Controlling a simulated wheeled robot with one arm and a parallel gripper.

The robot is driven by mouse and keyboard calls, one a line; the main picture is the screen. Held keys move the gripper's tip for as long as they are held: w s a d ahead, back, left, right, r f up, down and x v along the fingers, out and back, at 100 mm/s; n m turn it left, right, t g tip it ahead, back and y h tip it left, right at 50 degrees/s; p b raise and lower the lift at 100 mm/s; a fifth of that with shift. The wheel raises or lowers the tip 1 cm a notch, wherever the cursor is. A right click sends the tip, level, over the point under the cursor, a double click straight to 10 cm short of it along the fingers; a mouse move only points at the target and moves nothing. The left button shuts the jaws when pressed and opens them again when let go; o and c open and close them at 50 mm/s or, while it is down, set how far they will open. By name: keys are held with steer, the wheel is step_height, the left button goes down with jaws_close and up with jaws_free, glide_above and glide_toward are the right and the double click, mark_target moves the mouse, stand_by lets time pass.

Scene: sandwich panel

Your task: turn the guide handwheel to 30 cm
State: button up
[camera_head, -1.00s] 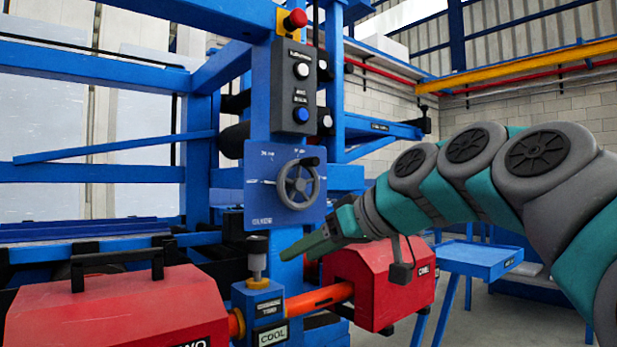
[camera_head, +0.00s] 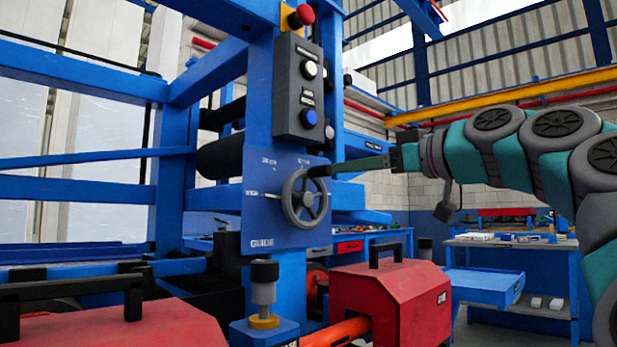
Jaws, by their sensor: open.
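The guide handwheel (camera_head: 305,198) is a dark grey spoked wheel on a blue plate (camera_head: 263,226) marked GUIDE, fixed to a blue upright post. Its dark crank knob (camera_head: 319,171) sits at the upper right of the rim. Small white scale marks show around the wheel, but most are too small to read. My gripper (camera_head: 335,169) comes in from the right, with its green fingers at the knob. The fingers overlap in this view, and I cannot tell whether they touch the knob. My gripper is open.
Above the plate is a dark control box (camera_head: 299,88) with a white and a blue button, and a red emergency button (camera_head: 300,16). Red housings (camera_head: 391,303) stand below. A blue workbench (camera_head: 513,262) is at the right.

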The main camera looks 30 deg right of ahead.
mark_target(330, 170)
steer(key=x, duration=0.7)
steer(key=shift+w+a, duration=0.1)
steer(key=shift+w, duration=0.1)
jaws_close()
stand_by(0.5)
